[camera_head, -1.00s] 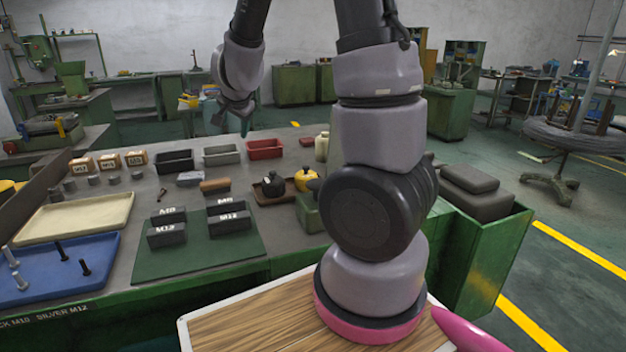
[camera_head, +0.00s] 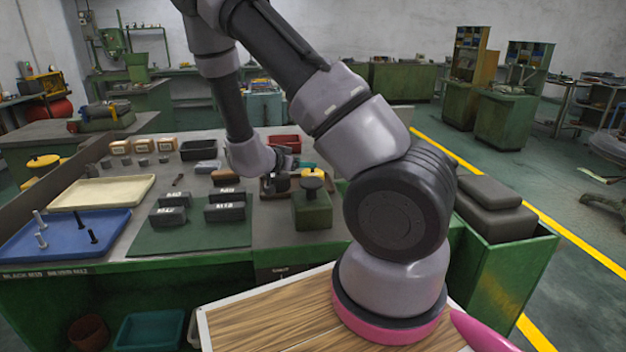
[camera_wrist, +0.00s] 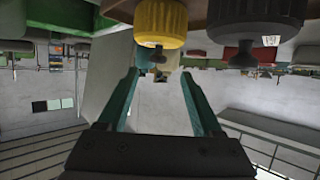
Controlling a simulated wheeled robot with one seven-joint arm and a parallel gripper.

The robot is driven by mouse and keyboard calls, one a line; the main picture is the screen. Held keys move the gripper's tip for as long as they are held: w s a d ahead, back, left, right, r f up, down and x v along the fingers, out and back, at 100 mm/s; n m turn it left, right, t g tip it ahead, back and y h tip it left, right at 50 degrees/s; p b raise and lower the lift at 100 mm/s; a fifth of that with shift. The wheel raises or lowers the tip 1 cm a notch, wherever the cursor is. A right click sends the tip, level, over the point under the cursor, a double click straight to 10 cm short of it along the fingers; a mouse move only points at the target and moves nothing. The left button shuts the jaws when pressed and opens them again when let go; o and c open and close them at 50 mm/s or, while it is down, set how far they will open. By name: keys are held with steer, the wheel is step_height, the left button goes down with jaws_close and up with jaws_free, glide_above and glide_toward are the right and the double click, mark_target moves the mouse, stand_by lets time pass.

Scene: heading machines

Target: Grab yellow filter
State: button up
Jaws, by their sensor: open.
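The yellow filter (camera_head: 308,169) sits at the back of a small brown tray (camera_head: 266,190) on the workbench, partly hidden by my gripper and a green box. In the wrist view, which looks upside down, the yellow filter (camera_wrist: 160,22) is at top centre, just above the two teal fingertips in the picture. My gripper (camera_wrist: 160,75) is open with nothing held between its fingers. In the head view my gripper (camera_head: 292,160) is low over the tray, beside the filter. A black filter (camera_head: 278,183) stands on the tray to the left of the yellow one.
A green box with a dark knob (camera_head: 312,210) stands just in front of the tray. Grey marked blocks (camera_head: 226,205) rest on a green mat (camera_head: 190,238) to the left. A red bin (camera_head: 284,143) and a black bin (camera_head: 198,150) stand behind.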

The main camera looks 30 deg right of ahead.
steer(key=x, duration=0.6)
steer(key=shift+s+f, duration=0.2)
steer(key=shift+s, duration=0.05)
jaws_close()
